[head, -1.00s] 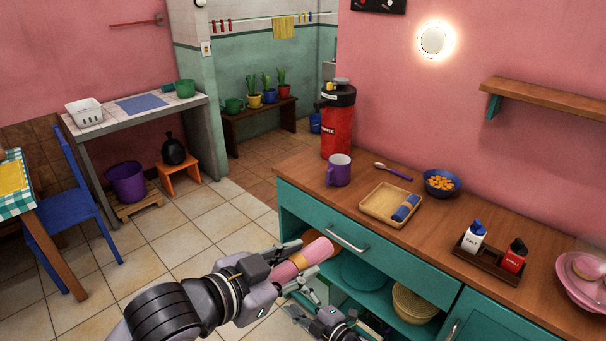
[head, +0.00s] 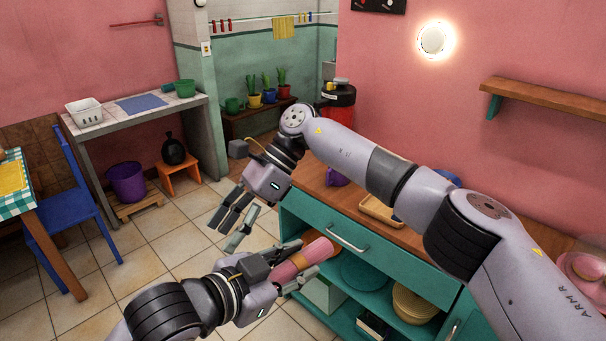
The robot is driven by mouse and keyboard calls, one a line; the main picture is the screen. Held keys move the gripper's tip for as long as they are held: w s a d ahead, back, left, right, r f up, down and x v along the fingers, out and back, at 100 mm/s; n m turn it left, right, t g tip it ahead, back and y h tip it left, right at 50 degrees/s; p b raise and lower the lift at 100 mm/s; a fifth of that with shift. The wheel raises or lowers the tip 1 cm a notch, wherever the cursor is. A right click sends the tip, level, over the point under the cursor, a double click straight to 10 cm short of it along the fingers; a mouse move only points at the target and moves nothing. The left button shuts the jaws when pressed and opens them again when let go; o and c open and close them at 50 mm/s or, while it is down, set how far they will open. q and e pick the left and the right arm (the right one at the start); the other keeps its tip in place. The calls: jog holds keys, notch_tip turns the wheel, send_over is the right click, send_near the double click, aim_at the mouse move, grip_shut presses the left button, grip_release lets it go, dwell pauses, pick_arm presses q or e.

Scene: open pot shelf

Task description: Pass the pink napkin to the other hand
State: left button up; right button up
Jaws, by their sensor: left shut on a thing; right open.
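The pink napkin (head: 319,249) is rolled up, with a yellow band around its middle. My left gripper (head: 303,258) is shut on it and holds it in the air in front of the teal cabinet. The napkin's far end sticks out beyond the fingers, and part of the roll is hidden by them. My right gripper (head: 232,229) is open and empty. It hangs to the left of the napkin and a little higher in the picture, apart from it, with its fingers pointing down and left over the floor.
The open teal cabinet (head: 338,233) holds plates and bowls (head: 412,304). Tiled floor (head: 150,245) is free at left.

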jog(key=d+r+n+t+h, duration=0.2)
jog(key=d+r+n+h, duration=0.1)
jog(key=d+r+h, duration=0.15)
pick_arm(q)
jog(key=shift+s, duration=0.1)
pick_arm(e)
jog(key=n+t+h, duration=0.1)
jog(key=t+h, duration=0.1)
jog(key=h, duration=0.3)
send_near(321, 249)
jog(key=x, duration=0.3)
jog(key=w+x, duration=0.1)
jog(key=x, duration=0.2)
jog(key=w+a+x, duration=0.1)
jog(key=x, duration=0.2)
jog(key=shift+f, duration=0.35)
jog(key=shift+s, duration=0.1)
jog(key=shift+c, duration=0.5)
pick_arm(q)
jog(key=shift+s+d+r, duration=0.1)
jog(key=shift+d, duration=0.05)
pick_arm(e)
jog(key=c, duration=1.1)
pick_arm(q)
jog(key=o, duration=0.9)
jog(key=shift+c, duration=0.2)
jog(key=o, duration=0.4)
jog(key=shift+c, duration=0.2)
